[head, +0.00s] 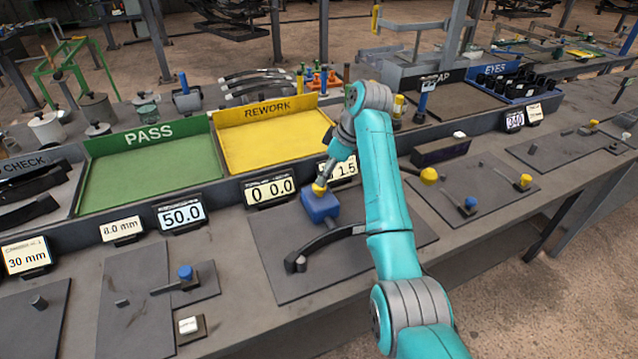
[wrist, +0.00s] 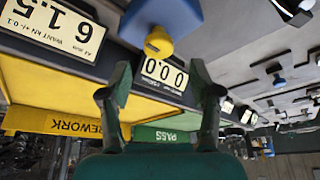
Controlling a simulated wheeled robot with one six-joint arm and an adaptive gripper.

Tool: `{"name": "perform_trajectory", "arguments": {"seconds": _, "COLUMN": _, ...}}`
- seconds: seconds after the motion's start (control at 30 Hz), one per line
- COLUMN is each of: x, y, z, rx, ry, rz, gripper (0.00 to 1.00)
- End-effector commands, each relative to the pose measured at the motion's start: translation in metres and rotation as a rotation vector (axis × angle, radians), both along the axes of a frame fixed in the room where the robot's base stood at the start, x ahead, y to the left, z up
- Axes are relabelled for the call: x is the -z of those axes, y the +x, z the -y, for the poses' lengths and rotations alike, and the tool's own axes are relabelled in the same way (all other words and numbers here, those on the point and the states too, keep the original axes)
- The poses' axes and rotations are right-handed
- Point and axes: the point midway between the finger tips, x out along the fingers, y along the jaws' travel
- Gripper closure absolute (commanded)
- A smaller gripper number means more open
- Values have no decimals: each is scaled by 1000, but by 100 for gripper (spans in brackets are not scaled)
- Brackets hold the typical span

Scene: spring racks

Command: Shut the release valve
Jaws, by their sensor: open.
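A blue block (head: 321,206) with a yellow knob (head: 319,189) on it sits on a dark plate at the middle of the bench, by a curved black spring leaf (head: 328,243). The knob looks like the valve, but no label shows. In the wrist view the blue block (wrist: 166,12) is at the top, with the yellow knob (wrist: 158,42) just beyond my fingertips. My gripper (wrist: 160,80) is open and empty, its two fingers apart. In the head view my gripper is near the knob, partly hidden by my arm; whether it touches the knob is unclear.
Behind the block stand a display reading 0 0.0 (head: 270,190) and another ending in 1.5 (head: 346,169), partly covered by my arm. The green PASS tray (head: 150,135) and yellow REWORK tray (head: 268,110) lie further back. Plates with other knobs are on both sides.

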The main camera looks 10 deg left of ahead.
Motion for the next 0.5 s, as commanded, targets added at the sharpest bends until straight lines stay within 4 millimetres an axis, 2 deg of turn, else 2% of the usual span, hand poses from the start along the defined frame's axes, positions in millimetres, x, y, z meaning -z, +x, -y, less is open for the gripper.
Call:
{"name": "perform_trajectory", "arguments": {"seconds": 0.03, "x": 9, "y": 0, "z": -4, "rx": -2, "ry": 0, "rz": -4, "gripper": 37}}
{"name": "perform_trajectory", "arguments": {"seconds": 0.2, "x": 31, "y": 2, "z": -12, "rx": 0, "ry": 0, "rz": -2, "gripper": 37}}
{"name": "perform_trajectory", "arguments": {"seconds": 0.5, "x": 47, "y": 4, "z": -19, "rx": 0, "ry": 0, "rz": -1, "gripper": 37}}
